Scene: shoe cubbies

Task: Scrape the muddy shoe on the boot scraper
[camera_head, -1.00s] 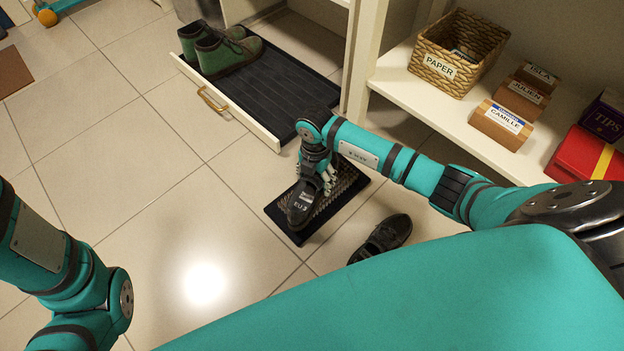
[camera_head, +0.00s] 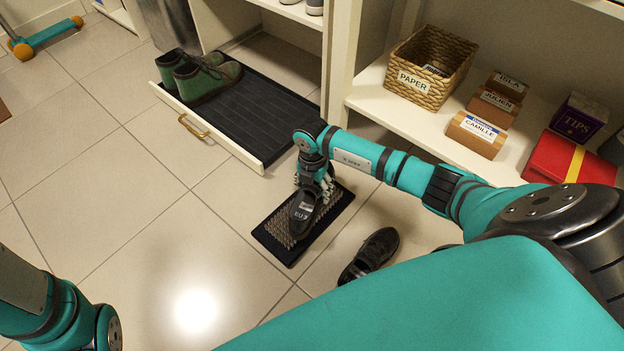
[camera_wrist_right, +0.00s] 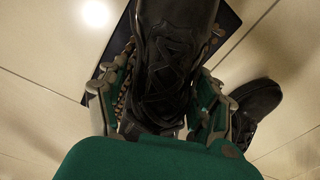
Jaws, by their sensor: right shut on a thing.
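A dark shoe (camera_head: 302,216) is in my right gripper (camera_head: 316,184), over the boot scraper (camera_head: 290,260). The scraper is a dark mat with a bristly middle, lying on the floor tiles. In the right wrist view the fingers close on both sides of the dark laced shoe (camera_wrist_right: 165,60). I cannot tell if its sole touches the bristles, and no mud can be made out. A second dark shoe (camera_head: 370,254) lies on the floor right of the scraper. It also shows in the right wrist view (camera_wrist_right: 256,100). Only part of my left arm shows, without its gripper.
A pull-out tray (camera_head: 262,120) with green boots (camera_head: 205,78) stands behind the scraper. On the right, a shelf holds a PAPER basket (camera_head: 428,68), several name blocks (camera_head: 478,134) and a red box (camera_head: 566,160).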

